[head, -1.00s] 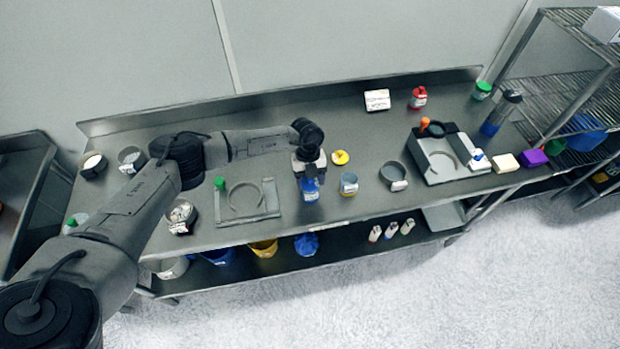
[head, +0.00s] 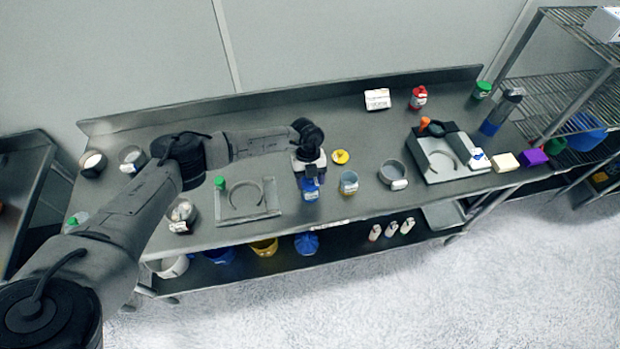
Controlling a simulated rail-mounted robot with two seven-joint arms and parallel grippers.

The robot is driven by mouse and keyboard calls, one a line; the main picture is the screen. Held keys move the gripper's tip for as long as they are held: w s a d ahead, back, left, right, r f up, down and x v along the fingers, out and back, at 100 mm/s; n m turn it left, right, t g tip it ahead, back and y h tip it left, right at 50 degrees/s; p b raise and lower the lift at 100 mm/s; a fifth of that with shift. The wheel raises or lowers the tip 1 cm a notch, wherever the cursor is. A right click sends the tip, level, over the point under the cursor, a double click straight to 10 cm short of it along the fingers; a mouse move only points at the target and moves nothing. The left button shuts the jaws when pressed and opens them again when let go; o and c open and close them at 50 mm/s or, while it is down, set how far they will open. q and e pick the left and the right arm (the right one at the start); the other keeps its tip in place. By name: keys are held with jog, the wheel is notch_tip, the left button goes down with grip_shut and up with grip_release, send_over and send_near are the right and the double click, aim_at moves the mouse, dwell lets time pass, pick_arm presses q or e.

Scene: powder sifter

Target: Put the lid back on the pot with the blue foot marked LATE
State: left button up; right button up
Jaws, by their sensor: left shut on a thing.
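My left gripper (head: 310,176) points down and is shut on a small blue thing, which looks like a lid. It is at the top of a small pot (head: 311,194) with blue and white parts; I cannot tell whether the lid is seated. The gripper hides part of the pot's top. The word LATE is too small to read. My right gripper is not in view.
A grey plate with a ring (head: 248,200) and a green-topped thing (head: 220,183) are to the left. A grey bowl (head: 393,174) and a tray station (head: 440,158) are to the right. The metal table (head: 300,225) is clear along its front edge near the pots.

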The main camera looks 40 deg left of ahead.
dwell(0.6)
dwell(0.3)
pick_arm(q)
jog(key=o, duration=1.1)
jog(key=shift+o, duration=0.2)
jog(key=shift+r+p, duration=0.85)
jog(key=shift+p, duration=0.2)
jog(key=shift+r+p, duration=2.5)
jog(key=shift+r, duration=0.15)
